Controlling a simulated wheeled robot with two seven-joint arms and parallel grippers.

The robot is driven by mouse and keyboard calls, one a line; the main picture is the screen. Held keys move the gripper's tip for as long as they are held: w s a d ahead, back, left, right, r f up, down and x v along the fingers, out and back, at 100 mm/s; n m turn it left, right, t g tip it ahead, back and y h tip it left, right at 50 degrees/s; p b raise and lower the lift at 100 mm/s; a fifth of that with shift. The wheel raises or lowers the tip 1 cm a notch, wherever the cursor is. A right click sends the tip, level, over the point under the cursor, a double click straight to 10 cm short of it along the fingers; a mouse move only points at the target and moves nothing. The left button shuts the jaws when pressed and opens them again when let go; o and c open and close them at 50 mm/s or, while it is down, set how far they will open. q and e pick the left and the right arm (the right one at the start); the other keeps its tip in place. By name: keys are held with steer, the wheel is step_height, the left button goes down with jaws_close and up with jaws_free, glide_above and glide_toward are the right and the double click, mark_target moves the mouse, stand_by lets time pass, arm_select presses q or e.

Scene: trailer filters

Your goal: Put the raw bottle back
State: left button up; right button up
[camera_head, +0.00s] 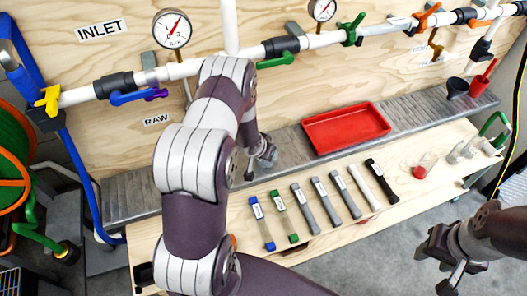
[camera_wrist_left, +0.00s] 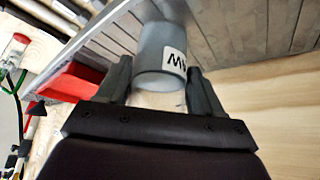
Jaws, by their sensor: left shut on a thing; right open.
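The raw bottle (camera_wrist_left: 163,58) is a grey, translucent cylinder with a white label whose visible letters end in W. In the left wrist view it stands between the two fingers of my left gripper (camera_wrist_left: 160,88), which is shut on it. In the head view my left gripper (camera_head: 264,155) is at the front edge of the grey metal ledge (camera_head: 290,145), left of the red tray. The bottle is mostly hidden there by my arm and fingers. My right gripper (camera_head: 440,268) is open and empty at the lower right, off the bench.
The red tray (camera_head: 345,127) lies empty on the ledge. Several capped tubes (camera_head: 318,198) lie in a row on the wooden bench (camera_head: 400,205). A small red-capped bottle (camera_head: 424,167) and several clear bottles (camera_head: 465,152) are at the right. Pipes and valves line the board behind, with a RAW label (camera_head: 157,120).

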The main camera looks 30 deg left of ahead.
arm_select(q)
steer(key=o, duration=1.3)
steer(key=shift+f, duration=0.1)
steer(key=shift+s+r, duration=0.1)
steer(key=shift+r, duration=0.35)
steer(key=p+v, duration=0.2)
steer(key=v, duration=1)
steer(key=s+d+r+g, duration=0.1)
steer(key=s+d+r, duration=0.3)
steer(key=s+d+r+g, duration=0.2)
steer(key=s+d+r, duration=0.1)
steer(key=s+d, duration=0.1)
steer(key=s+d+r+m+g, duration=0.1)
steer(key=s+d+r, duration=0.3)
steer(key=shift+s+d+r+g, duration=0.1)
steer(key=shift+s+r+g, duration=0.25)
steer(key=shift+s+g, duration=0.05)
